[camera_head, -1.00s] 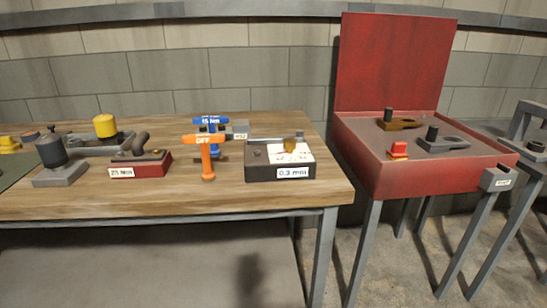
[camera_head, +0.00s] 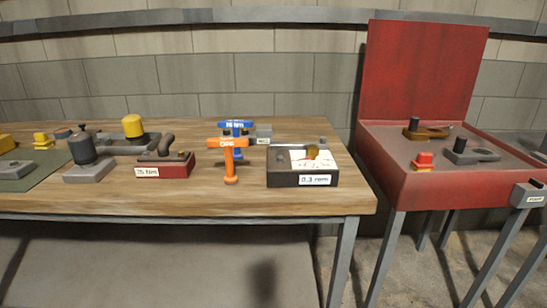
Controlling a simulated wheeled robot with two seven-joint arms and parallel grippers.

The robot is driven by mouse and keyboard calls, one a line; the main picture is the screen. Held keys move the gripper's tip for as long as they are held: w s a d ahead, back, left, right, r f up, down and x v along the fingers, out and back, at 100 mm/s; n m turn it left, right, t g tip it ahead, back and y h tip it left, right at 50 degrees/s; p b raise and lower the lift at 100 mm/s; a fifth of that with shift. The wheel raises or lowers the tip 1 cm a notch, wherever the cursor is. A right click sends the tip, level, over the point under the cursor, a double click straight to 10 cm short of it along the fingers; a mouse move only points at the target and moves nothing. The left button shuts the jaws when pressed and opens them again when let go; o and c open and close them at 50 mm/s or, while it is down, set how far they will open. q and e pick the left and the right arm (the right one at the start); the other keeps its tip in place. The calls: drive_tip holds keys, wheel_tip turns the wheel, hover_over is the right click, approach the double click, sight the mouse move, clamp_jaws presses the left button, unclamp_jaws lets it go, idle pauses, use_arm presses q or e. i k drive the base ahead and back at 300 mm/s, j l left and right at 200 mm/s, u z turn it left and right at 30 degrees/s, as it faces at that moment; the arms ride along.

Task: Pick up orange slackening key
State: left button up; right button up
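The orange slackening key (camera_head: 229,160) stands upright on the wooden bench, near the middle of the view. It is T-shaped, with a labelled crossbar on top and a round foot. A blue T-shaped key (camera_head: 236,127) stands just behind it and is partly hidden by it. Neither of my grippers shows in the head view.
The wooden bench (camera_head: 120,203) also bears a dark box marked 0.3 mm (camera_head: 302,180) right of the key and a red block with a handle (camera_head: 165,168) to its left. A red open-lidded case (camera_head: 415,70) stands on legs at the right.

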sight(228, 142)
drive_tip(key=i+l+u, duration=0.2)
drive_tip(key=u, duration=0.2)
drive_tip(key=i+l+u, duration=0.75)
drive_tip(key=k+j, duration=0.05)
drive_tip(key=k, duration=0.05)
